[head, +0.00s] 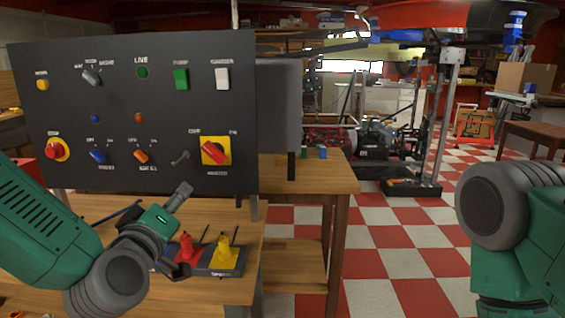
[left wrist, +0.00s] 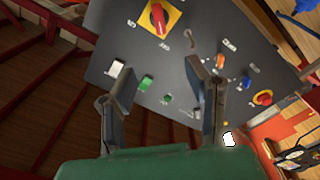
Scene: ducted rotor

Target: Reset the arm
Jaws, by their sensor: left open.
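My left gripper (head: 181,194) is raised in front of the lower right part of a black control panel (head: 115,120). It points up and to the right, below a red rotary switch on a yellow plate (head: 215,151). In the left wrist view, its two fingers (left wrist: 160,68) are spread apart with nothing between them. The panel (left wrist: 185,45) lies beyond them, with the red and yellow switch (left wrist: 157,17) near the top. My right arm shows only as a link at the right edge of the head view; its gripper is out of view.
The panel carries a red stop button (head: 56,149), a green switch (head: 181,78), a white switch (head: 222,78) and several knobs. Below, red (head: 187,250) and yellow (head: 226,252) pieces stand in a dark holder on the wooden bench (head: 225,291). Checkered floor (head: 390,265) lies open at right.

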